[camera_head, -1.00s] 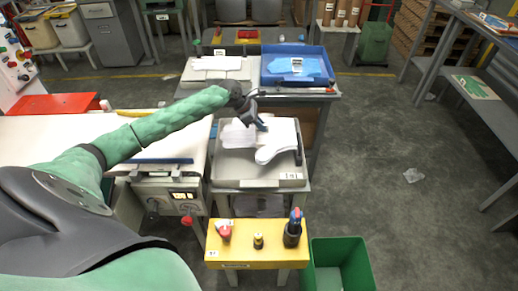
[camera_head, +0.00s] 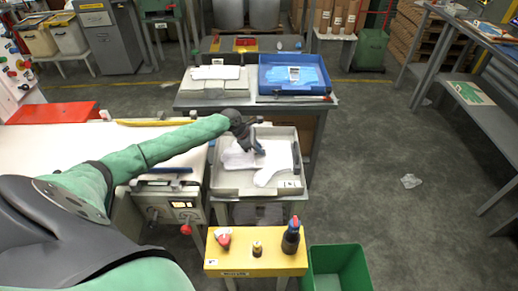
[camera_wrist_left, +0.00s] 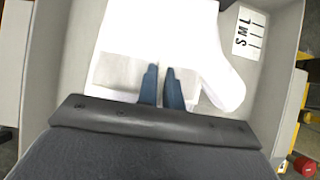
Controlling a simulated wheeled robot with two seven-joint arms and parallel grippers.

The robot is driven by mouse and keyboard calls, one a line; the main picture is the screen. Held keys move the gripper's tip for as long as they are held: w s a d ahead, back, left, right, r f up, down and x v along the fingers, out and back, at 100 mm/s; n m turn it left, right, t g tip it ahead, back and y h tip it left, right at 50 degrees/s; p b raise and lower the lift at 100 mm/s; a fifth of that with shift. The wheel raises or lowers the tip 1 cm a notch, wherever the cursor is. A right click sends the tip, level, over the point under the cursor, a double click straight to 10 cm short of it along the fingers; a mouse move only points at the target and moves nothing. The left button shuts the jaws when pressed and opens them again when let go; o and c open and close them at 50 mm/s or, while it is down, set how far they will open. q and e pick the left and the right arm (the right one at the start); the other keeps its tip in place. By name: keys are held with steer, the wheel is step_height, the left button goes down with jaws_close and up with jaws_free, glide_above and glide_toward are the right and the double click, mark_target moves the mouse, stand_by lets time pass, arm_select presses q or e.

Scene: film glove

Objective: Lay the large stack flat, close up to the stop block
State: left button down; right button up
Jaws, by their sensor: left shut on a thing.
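The white glove stack (camera_head: 268,174) lies in the grey tray (camera_head: 228,190), with its thumb part toward the front. My left gripper (camera_head: 257,149) is over the stack, pointing down. In the left wrist view its blue fingers (camera_wrist_left: 161,88) are close together and shut on the white stack (camera_wrist_left: 185,45), beside a pale grey band (camera_wrist_left: 117,73). How much of the stack rests on the tray floor is hard to tell. A dark block (camera_head: 297,158), probably the stop block, stands along the tray's right side, apart from the stack's thumb. My right gripper is not in view.
An S M L label (camera_wrist_left: 247,32) lies in the tray. A yellow stand (camera_head: 257,262) with several small items is in front. A blue tray (camera_head: 294,74) stands behind. A green bin (camera_head: 338,272) is at front right; the floor on the right is open.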

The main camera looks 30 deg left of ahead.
arm_select(q)
steer(key=shift+f, duration=0.1)
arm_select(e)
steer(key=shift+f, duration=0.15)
arm_select(q)
steer(key=c, duration=1.6)
jaws_free()
steer(key=shift+o, duration=0.2)
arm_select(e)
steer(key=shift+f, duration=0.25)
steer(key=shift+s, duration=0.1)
arm_select(q)
steer(key=b+v, duration=0.2)
steer(key=v, duration=1)
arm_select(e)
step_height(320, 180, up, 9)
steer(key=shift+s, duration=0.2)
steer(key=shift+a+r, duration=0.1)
